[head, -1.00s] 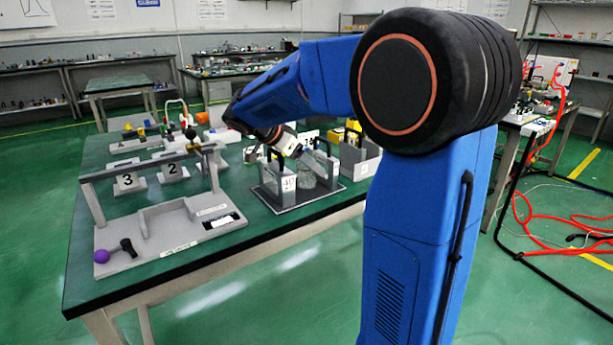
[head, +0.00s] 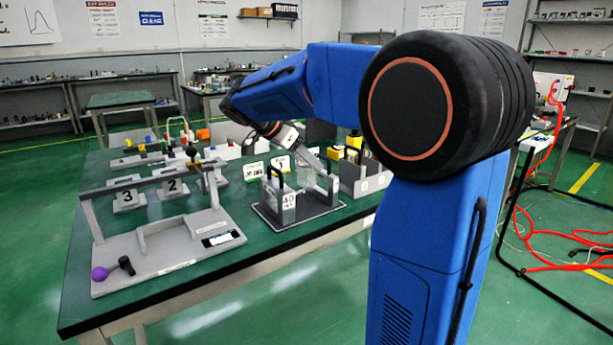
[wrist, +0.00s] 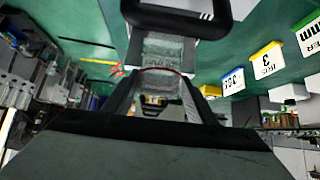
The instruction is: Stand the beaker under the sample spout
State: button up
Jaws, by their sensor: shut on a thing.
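The clear glass beaker (head: 322,180) is between the fingers of my gripper (head: 312,160), which is shut on it. In the wrist view the beaker (wrist: 163,50) shows as pale glass between the two dark fingers (wrist: 160,85). The beaker's bottom is partly hidden behind the front plate.
Number stands 3 (head: 127,198) and 2 (head: 173,186) are behind the crossbar. A grey bin (head: 362,180) is right of the carrier, with yellow items behind it. Green table top is bare between rig and carrier.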

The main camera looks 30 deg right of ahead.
notch_tip(320, 180, up, 11)
jog(key=shift+r, duration=0.2)
